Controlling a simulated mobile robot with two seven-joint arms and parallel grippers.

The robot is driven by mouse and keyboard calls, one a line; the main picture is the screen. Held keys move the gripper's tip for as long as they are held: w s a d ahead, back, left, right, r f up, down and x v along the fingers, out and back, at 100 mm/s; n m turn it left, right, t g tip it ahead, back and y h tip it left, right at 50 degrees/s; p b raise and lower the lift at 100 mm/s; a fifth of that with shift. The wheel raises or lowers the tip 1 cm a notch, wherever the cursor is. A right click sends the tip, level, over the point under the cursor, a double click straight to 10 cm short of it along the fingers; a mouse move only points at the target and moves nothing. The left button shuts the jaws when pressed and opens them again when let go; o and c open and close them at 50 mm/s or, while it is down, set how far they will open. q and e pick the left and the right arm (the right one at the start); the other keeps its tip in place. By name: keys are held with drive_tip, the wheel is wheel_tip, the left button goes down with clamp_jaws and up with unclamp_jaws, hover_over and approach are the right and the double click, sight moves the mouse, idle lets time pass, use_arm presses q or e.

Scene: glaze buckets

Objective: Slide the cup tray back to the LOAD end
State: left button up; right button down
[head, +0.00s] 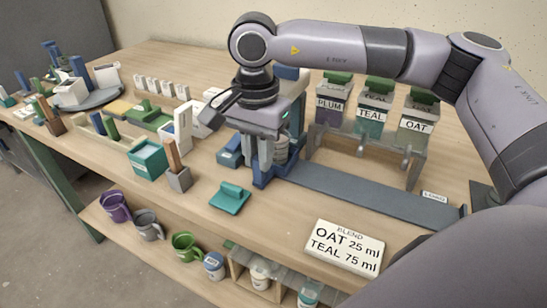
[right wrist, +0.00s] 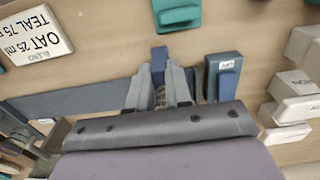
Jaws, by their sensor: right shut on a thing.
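The cup tray (head: 263,180) is blue and stands at the left end of a long grey-blue rail (head: 370,192). Its blue upright part (right wrist: 159,56) shows between the fingertips in the right wrist view. My right gripper (head: 264,160) points down and is shut on this part; it also shows in the right wrist view (right wrist: 159,82). A pale ribbed cup (head: 281,149) sits just behind the fingers, partly hidden. A small white label (head: 434,195), too small to read surely, lies by the rail's right end. My left gripper is not in view.
The rail's top is clear to the right. Behind it, a rack (head: 350,150) holds PLUM, TEAL and OAT buckets. A blue block (right wrist: 224,78) stands close beside my right gripper.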

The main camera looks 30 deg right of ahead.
drive_tip(key=shift+s+d+b, duration=0.35)
drive_tip(key=shift+s+d, duration=0.55)
drive_tip(key=shift+s, duration=0.65)
drive_tip(key=shift+s+d+b, duration=0.4)
drive_tip(key=shift+s+d, duration=0.55)
drive_tip(key=shift+s, duration=0.6)
drive_tip(key=shift+s+d+b, duration=0.35)
drive_tip(key=shift+s+d, duration=0.55)
drive_tip(key=shift+s, duration=0.65)
drive_tip(key=shift+s+d, duration=0.1)
drive_tip(key=shift+s, duration=0.05)
drive_tip(key=shift+s+d+b, duration=0.25)
drive_tip(key=shift+s+d, duration=0.2)
drive_tip(key=shift+s, duration=0.35)
drive_tip(key=shift+s+d+b, duration=0.25)
drive_tip(key=shift+s+d, duration=0.2)
drive_tip(key=shift+s, duration=0.3)
drive_tip(key=shift+s+d+b, duration=0.2)
drive_tip(key=shift+s+d, duration=0.2)
drive_tip(key=shift+s, duration=0.25)
drive_tip(key=shift+s+d+b, duration=0.15)
drive_tip(key=shift+s+d, duration=0.2)
drive_tip(key=shift+s, duration=0.25)
drive_tip(key=shift+s+d+b, duration=0.3)
drive_tip(key=shift+s+d, duration=0.25)
drive_tip(key=shift+s, duration=0.35)
drive_tip(key=shift+s+d+b, duration=0.25)
drive_tip(key=shift+s+d, duration=0.25)
drive_tip(key=shift+s, duration=0.4)
